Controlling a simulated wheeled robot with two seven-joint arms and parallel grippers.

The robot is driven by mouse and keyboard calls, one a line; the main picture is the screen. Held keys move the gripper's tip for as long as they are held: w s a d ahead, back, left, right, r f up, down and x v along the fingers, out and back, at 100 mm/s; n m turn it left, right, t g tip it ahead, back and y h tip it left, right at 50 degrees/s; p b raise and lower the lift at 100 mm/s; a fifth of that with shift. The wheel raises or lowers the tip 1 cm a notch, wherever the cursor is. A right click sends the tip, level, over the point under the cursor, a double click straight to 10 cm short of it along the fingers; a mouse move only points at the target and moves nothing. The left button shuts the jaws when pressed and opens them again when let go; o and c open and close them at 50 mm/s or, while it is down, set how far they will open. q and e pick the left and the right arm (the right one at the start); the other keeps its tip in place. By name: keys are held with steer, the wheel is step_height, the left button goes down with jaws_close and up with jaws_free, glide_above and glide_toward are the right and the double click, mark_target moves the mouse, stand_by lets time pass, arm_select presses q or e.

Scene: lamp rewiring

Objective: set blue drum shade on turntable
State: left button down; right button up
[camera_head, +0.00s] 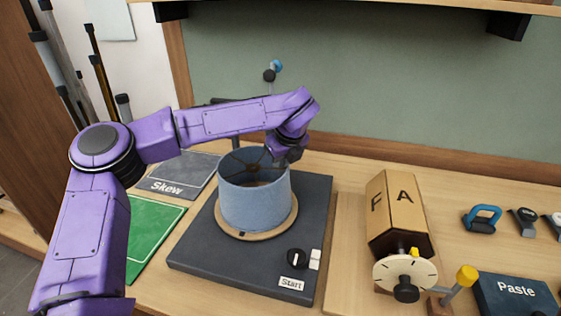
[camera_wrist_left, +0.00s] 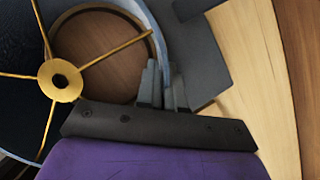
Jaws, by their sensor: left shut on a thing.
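The blue drum shade (camera_head: 254,200) is upright over the round wooden turntable (camera_head: 240,235), whose rim shows around the shade's lower edge. I cannot tell whether the shade's bottom touches it. My left gripper (camera_head: 286,162) is at the shade's upper right rim, shut on it. In the left wrist view the gripper fingers (camera_wrist_left: 164,90) pinch the shade's rim (camera_wrist_left: 150,28). The brass spider ring (camera_wrist_left: 61,80) and its spokes show inside the shade, with brown wood visible below. The turntable stands on a dark base (camera_head: 210,260). My right gripper is not in view.
A green mat (camera_head: 150,235) and a grey "Skew" mat (camera_head: 185,178) lie left of the base. A wooden block marked F and A (camera_head: 395,210), a dial (camera_head: 405,273), a yellow-knobbed lever (camera_head: 466,276) and a "Paste" box (camera_head: 515,295) stand to the right.

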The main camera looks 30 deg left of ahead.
arm_select(q)
steer(key=shift+f, duration=0.15)
steer(key=c, duration=0.7)
jaws_free()
steer(key=shift+r+p, duration=2.4)
steer(key=shift+r, duration=1.65)
